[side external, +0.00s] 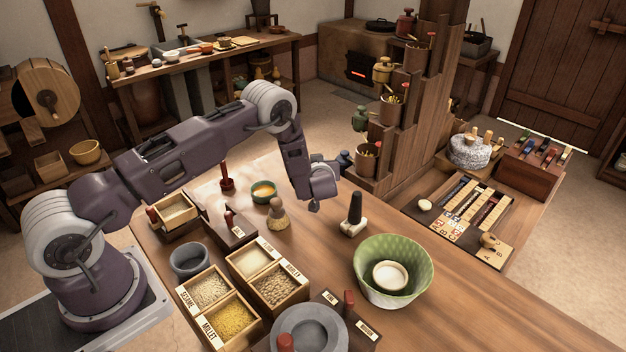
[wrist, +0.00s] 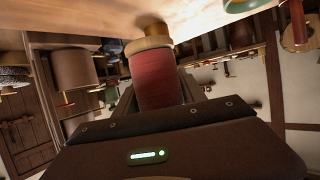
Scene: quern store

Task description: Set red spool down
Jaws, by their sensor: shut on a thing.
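The red spool (wrist: 160,88) shows in the wrist view, with a pale wooden flange at its far end. My gripper (wrist: 158,92) is shut on it, with one dark finger on each side. A brownish round piece shows just beyond the flange; I cannot tell whether the spool touches it. In the side external view my gripper (side external: 342,162) is raised above the table, by the lower left side of the stepped wooden post (side external: 421,110). I cannot make out the spool there.
Brass and green pots (side external: 392,92) stand on the post's steps, close to my gripper. A black-handled stamp (side external: 354,214) and a green bowl (side external: 420,252) stand in front. Grain boxes (side external: 233,318) fill the near left. The table's right front is clear.

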